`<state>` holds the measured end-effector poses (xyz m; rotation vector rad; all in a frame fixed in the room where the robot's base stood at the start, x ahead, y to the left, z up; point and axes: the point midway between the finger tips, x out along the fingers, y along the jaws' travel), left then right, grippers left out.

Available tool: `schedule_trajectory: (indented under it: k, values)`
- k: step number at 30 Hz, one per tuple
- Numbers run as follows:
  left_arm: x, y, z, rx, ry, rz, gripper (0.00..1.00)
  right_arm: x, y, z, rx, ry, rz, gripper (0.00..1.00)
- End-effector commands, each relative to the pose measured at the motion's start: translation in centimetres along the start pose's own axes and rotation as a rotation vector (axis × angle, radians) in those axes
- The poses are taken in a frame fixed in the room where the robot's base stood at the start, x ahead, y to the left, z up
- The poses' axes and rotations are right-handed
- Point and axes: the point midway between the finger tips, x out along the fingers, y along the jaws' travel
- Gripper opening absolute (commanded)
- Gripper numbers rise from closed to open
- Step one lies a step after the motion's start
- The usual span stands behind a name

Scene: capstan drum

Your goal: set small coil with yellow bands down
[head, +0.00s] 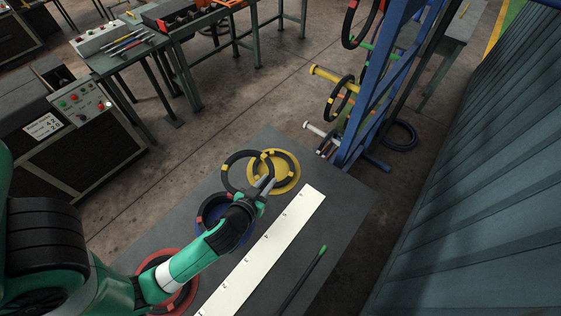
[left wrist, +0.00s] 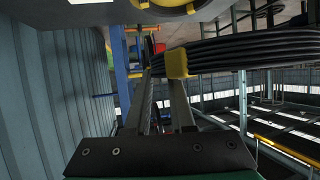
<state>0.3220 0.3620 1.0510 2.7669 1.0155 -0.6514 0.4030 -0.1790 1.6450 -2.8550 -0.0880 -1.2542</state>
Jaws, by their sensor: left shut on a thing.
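A small black coil with yellow bands (head: 224,178) is in my left gripper (head: 267,186), above the far part of the grey table. In the head view it overlaps the left side of a round yellow disc (head: 294,181). In the left wrist view the two fingers (left wrist: 163,80) are closed on the coil (left wrist: 240,54) beside a yellow band. That view shows the coil edge-on, apart from the table surface. The yellow disc (left wrist: 150,14) shows at its top edge. A dark ring shows on the disc; I cannot tell whether it is a coil. My right gripper is not in view.
On the grey table (head: 335,235) are a blue disc (head: 228,241) and a red disc (head: 187,297), both partly hidden by my left arm. A white marked strip (head: 265,250) and a green-tipped rod (head: 304,276) lie to the right. A blue rack (head: 371,90) with hanging coils stands beyond.

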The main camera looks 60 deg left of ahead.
Motion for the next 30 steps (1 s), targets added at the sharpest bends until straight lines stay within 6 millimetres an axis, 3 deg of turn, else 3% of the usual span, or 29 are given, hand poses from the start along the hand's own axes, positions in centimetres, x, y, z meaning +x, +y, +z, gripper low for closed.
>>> schedule_trajectory:
  k: [8,11,19,24,30]
  values:
    - [0.8,-0.7,0.1,-0.006,0.003,-0.023,0.0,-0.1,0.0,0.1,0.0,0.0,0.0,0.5]
    - [2.6,-0.3,-0.1,-0.008,0.005,-0.024,0.0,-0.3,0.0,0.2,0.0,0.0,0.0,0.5]
    - [10.3,1.4,-0.2,-0.007,0.004,-0.023,0.0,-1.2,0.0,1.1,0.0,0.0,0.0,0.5]
    - [14.3,2.2,2.0,-0.005,0.003,-0.021,0.0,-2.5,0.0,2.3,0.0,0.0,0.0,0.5]
    - [16.1,2.5,2.6,-0.006,0.004,-0.022,0.0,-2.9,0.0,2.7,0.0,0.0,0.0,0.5]
